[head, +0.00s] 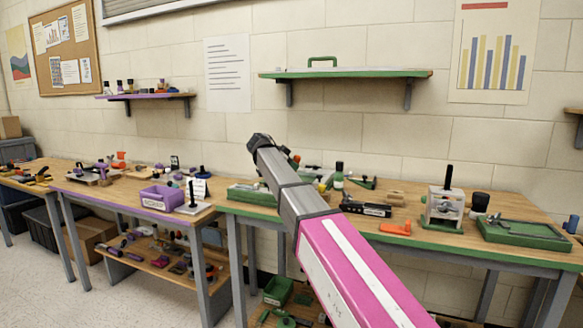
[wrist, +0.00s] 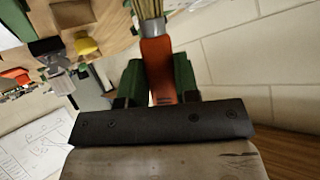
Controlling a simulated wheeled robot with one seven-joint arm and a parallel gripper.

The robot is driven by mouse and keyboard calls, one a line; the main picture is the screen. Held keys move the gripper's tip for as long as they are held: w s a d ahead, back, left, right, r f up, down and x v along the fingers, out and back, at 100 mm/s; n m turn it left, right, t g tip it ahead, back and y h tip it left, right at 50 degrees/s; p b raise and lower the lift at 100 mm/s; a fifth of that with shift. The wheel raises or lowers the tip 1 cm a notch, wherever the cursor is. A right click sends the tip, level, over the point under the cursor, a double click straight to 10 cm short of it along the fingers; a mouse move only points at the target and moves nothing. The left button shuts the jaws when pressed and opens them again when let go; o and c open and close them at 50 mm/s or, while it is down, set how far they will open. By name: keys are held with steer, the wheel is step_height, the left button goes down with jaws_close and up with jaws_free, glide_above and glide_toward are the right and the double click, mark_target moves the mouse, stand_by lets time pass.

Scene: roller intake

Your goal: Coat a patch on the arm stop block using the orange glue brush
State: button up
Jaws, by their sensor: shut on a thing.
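In the wrist view my gripper (wrist: 157,80) has its green fingers shut on the orange handle of the glue brush (wrist: 159,60). The brush has a grey metal collar and pale bristles that point away from the gripper and run out at the top edge. In the head view my arm reaches up from the bottom, and the gripper and brush cannot be made out. A grey block-like fixture with a black post (head: 445,207) stands on the right table. I cannot tell whether it is the arm stop block.
The right table (head: 540,212) also holds a green tray (head: 524,235), an orange tool (head: 395,229) and a black device (head: 366,208). A purple bin (head: 163,199) is on the left table. A green wall shelf (head: 345,74) hangs above. The floor at lower left is clear.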

steer(key=shift+r, duration=3.3)
